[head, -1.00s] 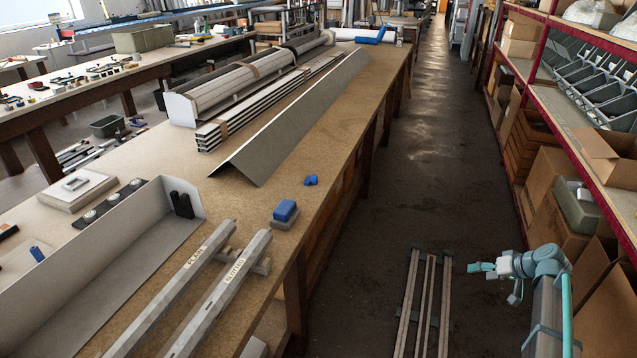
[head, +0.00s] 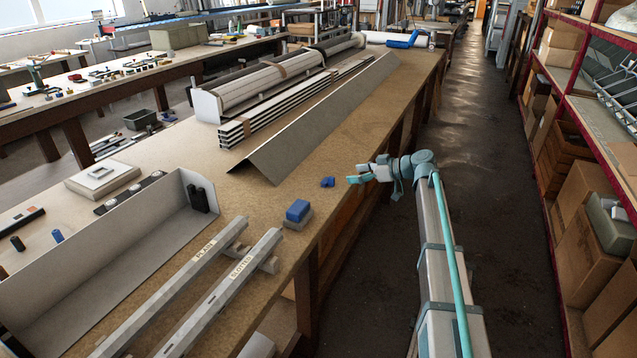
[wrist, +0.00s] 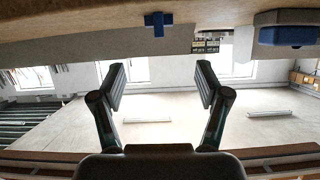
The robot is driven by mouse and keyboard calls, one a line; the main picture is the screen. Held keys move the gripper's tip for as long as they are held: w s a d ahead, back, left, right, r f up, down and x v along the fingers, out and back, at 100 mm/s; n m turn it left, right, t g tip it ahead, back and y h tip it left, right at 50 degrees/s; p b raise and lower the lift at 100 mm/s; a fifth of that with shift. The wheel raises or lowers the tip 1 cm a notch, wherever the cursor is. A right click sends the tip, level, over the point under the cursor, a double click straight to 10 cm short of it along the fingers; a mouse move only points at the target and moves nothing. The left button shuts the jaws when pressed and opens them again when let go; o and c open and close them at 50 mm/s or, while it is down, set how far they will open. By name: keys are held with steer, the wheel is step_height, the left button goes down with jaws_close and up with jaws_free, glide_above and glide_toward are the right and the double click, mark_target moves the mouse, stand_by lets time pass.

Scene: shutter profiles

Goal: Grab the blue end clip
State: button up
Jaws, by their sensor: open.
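The small blue end clip (head: 327,182) lies on the bench top near its right edge in the head view. It also shows at the top middle of the wrist view (wrist: 158,22), ahead of the fingers. My gripper (head: 357,174) is just right of the clip in the head view, by the bench edge, pointing toward it. Its two fingers are spread with nothing between them in the wrist view (wrist: 162,83). A gap shows between the fingertips and the clip.
A blue block (head: 298,210) on a grey base sits left of and nearer than the clip. Plain and slotted profiles (head: 221,290) lie in front. A long grey angled sheet (head: 300,130) lies behind. The aisle floor (head: 500,230) is clear.

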mark_target(330, 177)
steer(key=shift+p+x, duration=1.35)
steer(key=shift+x, duration=4.1)
steer(key=shift+d+f, duration=0.1)
steer(key=shift+f, duration=0.05)
steer(key=c, duration=0.8)
